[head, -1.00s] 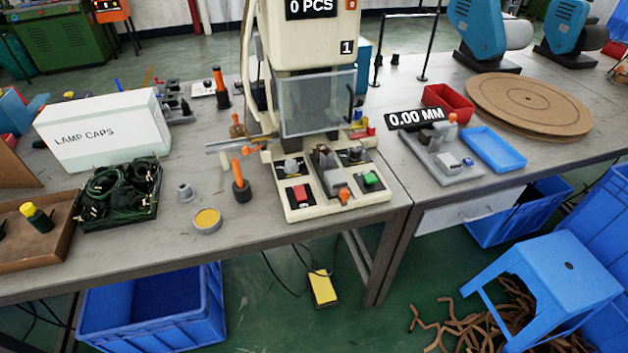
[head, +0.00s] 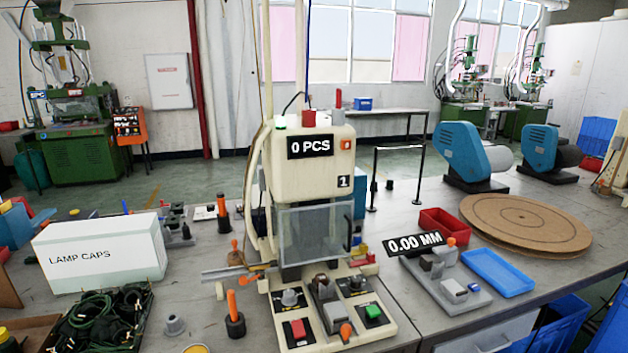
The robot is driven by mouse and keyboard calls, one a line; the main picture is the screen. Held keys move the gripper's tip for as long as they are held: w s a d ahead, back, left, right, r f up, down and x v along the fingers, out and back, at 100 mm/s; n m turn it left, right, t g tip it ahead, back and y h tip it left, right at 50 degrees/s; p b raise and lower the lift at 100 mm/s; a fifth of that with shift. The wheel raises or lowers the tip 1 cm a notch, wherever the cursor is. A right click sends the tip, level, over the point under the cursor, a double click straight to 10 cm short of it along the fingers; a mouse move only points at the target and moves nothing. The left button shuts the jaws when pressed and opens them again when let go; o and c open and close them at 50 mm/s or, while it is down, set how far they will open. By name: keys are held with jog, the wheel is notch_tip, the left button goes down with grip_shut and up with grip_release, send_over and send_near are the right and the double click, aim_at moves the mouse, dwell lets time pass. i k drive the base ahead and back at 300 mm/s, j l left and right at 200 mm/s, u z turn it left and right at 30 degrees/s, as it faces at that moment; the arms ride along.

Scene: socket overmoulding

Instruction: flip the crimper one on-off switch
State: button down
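Crimper one (head: 308,165) is the cream press marked "1" in the middle of the bench. Its counter display (head: 310,146) reads "0 PCS". A small orange-red switch-like part (head: 346,145) sits on the upper right of its front. A clear guard (head: 315,228) with a black handle hangs below. Its base carries a red button (head: 298,329) at left, a green button (head: 373,312) at right and an orange-tipped lever (head: 346,331) between them. I cannot tell which part is the on-off switch, or its position. My gripper is not in view.
The bench holds a lamp caps box (head: 100,250), a tray of dark wire coils (head: 98,320) and an orange-handled tool (head: 234,318) left of the press. A gauge with a "0.00 MM" display (head: 414,243), a blue tray (head: 497,272) and a round board (head: 525,222) are at right.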

aim_at(297, 324)
jog(key=i+u, duration=0.15)
jog(key=u, duration=0.2)
jog(key=i+u, duration=0.15)
jog(key=u, duration=0.2)
jog(key=i+l+u, duration=0.15)
jog(key=u, duration=0.2)
